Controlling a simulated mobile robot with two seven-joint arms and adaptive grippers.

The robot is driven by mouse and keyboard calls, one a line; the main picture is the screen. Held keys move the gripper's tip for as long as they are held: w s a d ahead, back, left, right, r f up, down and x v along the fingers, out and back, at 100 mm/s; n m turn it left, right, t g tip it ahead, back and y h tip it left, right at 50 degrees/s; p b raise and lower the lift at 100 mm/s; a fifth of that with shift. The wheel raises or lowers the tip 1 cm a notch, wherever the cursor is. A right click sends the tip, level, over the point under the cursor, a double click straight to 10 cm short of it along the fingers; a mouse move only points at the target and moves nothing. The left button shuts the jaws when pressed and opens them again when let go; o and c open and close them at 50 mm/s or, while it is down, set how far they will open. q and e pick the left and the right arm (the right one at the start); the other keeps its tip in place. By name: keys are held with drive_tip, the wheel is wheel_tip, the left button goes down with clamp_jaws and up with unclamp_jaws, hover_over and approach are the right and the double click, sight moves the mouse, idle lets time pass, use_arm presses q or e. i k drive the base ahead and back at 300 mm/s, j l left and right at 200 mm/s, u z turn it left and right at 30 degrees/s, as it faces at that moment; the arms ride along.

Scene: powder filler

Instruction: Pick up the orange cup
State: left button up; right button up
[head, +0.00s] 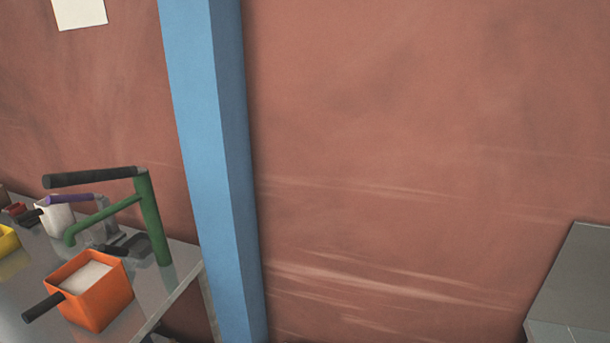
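The orange cup (99,304) is a square, open-topped container at the lower left of the head view. It stands upright on a shiny metal table (182,275) and holds a white material. A dark handle (43,307) sticks out from it to the left. Neither of my grippers shows in the head view.
A green stand (152,219) with a dark bar on top rises just behind the cup. A white container (57,219) and a yellow one (8,240) are farther left. A blue post (214,150) stands right of the table. A grey surface (585,285) is at the far right.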

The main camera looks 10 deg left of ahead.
sight(90, 291)
drive_tip(key=u, duration=1.25)
drive_tip(key=k, duration=0.15)
drive_tip(key=j+z, duration=0.4)
